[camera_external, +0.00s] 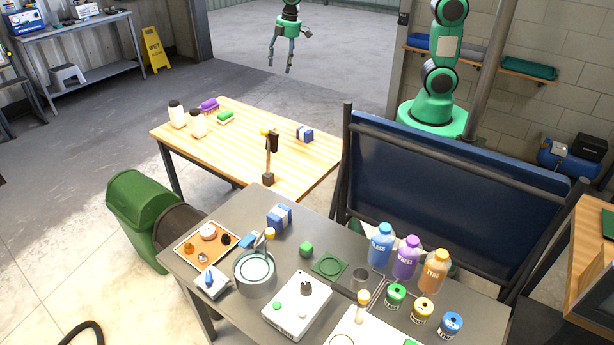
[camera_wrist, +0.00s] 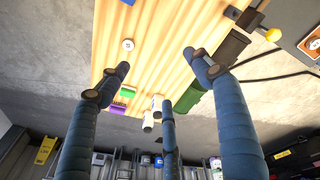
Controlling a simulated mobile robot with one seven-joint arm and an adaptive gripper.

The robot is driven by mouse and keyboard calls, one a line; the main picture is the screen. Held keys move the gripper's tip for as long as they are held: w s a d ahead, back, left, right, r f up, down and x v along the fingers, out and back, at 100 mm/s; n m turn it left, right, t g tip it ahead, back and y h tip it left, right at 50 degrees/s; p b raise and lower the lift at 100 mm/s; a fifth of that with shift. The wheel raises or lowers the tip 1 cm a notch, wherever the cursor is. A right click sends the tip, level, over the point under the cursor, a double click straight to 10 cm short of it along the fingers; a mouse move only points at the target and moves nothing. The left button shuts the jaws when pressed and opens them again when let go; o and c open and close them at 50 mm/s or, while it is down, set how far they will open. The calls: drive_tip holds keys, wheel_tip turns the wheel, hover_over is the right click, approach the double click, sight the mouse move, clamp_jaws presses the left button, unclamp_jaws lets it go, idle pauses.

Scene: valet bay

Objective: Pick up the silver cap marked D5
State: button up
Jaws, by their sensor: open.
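My gripper (camera_external: 286,56) hangs open and empty at the top of the external view, beyond the far edge of the wooden table (camera_external: 245,140). Its three blue fingers spread apart in the wrist view (camera_wrist: 157,70). A small pale round piece with a dark mark (camera_wrist: 128,44) lies on the wooden table in the wrist view, near the left fingertip in the picture and apart from the gripper. It looks like a cap, but I cannot read D5 on it. I cannot make it out in the external view.
On the wooden table are white bottles (camera_external: 198,123), a green sponge (camera_external: 225,118), a purple sponge (camera_external: 209,105), a blue-white box (camera_external: 304,133) and a dark upright stand (camera_external: 271,158). The crowded grey table (camera_external: 232,311) and a green bin (camera_external: 141,205) stand nearer the external camera.

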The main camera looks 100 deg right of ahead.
drive_tip(key=w+d+f+n+g, duration=0.1)
drive_tip(key=w+d+f, duration=0.4)
drive_tip(key=d+f, duration=0.55)
drive_tip(key=n+g, duration=0.1)
hover_over(270, 127)
wheel_tip(270, 127, down, 16)
drive_tip(key=shift+r+y, duration=0.2)
drive_tip(key=shift+y, duration=0.1)
drive_tip(key=shift+w+b, duration=0.1)
drive_tip(key=shift+b, duration=0.2)
drive_tip(key=shift+f+b, duration=0.65)
drive_tip(key=shift+f, duration=3.65)
drive_tip(key=shift+f, duration=0.15)
drive_tip(key=shift+f+b, duration=0.65)
drive_tip(key=shift+f, duration=1.85)
